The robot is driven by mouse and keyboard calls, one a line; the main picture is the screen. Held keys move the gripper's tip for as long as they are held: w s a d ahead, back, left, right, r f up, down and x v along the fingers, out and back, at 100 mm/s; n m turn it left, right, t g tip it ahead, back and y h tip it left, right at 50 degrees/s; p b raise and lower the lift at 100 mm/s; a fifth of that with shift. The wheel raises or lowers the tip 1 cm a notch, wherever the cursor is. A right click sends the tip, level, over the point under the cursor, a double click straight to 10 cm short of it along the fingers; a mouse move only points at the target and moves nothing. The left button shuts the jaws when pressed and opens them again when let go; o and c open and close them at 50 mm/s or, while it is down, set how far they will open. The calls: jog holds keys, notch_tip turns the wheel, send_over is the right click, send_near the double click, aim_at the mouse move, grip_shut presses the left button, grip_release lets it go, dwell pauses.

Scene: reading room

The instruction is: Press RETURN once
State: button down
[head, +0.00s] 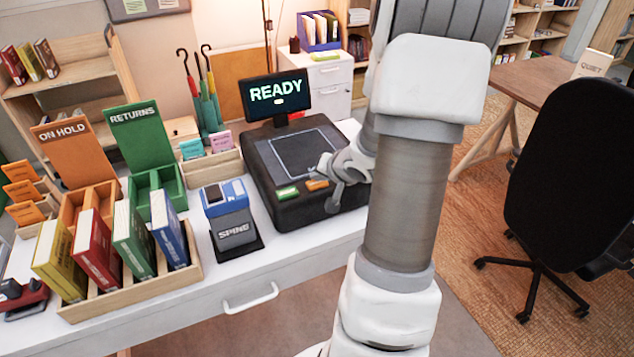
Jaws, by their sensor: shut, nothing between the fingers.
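A black desk machine (268,178) stands on the white desk, with a dark square pad on top. Its screen (277,97) reads READY. On its front edge are a green button (287,192) and an orange button (317,184); their labels are too small to read, so I cannot tell which one is RETURN. My arm hides the machine's right side.
A blue and grey SPINE device (230,215) stands left of the machine. A wooden tray (128,298) of several books and the ON HOLD (72,150) and RETURNS (143,135) stands are further left. A black chair (575,170) is at right.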

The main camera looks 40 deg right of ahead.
aim_at(318, 185)
jog(key=shift+f, duration=0.4)
jog(key=shift+r, duration=0.1)
dwell(0.5)
jog(key=shift+r+p, duration=0.85)
jog(key=shift+p, duration=0.2)
notch_tip(318, 185, up, 5)
jog(key=p, duration=0.6)
dwell(0.4)
